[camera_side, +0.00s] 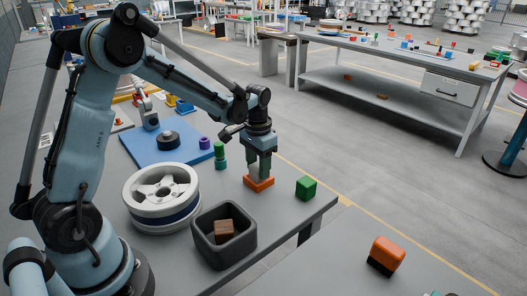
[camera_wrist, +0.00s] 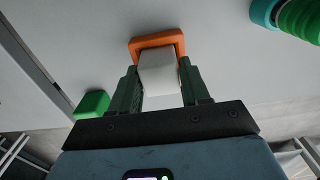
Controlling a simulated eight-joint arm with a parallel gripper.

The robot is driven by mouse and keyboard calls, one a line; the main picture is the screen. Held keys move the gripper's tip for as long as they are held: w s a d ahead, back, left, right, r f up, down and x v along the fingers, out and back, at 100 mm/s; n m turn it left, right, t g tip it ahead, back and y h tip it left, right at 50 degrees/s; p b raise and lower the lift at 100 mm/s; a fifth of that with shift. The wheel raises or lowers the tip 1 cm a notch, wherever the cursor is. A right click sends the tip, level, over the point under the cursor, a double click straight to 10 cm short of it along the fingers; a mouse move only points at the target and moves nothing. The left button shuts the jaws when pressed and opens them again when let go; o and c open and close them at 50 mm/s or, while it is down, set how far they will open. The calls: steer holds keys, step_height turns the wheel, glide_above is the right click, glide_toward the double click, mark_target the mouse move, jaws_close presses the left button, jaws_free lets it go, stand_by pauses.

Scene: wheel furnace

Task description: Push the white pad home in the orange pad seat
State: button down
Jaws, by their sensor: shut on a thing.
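The white pad (camera_wrist: 158,75) is between the two green fingers of my gripper (camera_wrist: 159,82) in the wrist view. My gripper is shut on it. The orange pad seat (camera_wrist: 157,41) frames the far end of the pad. In the side view the orange pad seat (camera_side: 258,183) lies on the grey table near its right edge. My gripper (camera_side: 260,168) points down just above it there. The fingers mostly hide the pad in that view. I cannot tell how deep the pad sits in the seat.
A green block (camera_side: 306,188) is right of the seat. A dark bin (camera_side: 223,254) with a brown block (camera_side: 224,230) stands in front. A wheel (camera_side: 161,195) and a blue board (camera_side: 165,143) are left. A green and teal stack (camera_side: 219,155) is close behind.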

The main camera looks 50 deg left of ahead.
mark_target(258, 166)
steer(key=shift+f, duration=0.15)
steer(key=shift+c, duration=2.3)
jaws_free()
steer(key=shift+c, duration=1.4)
steer(key=shift+r, duration=3.5)
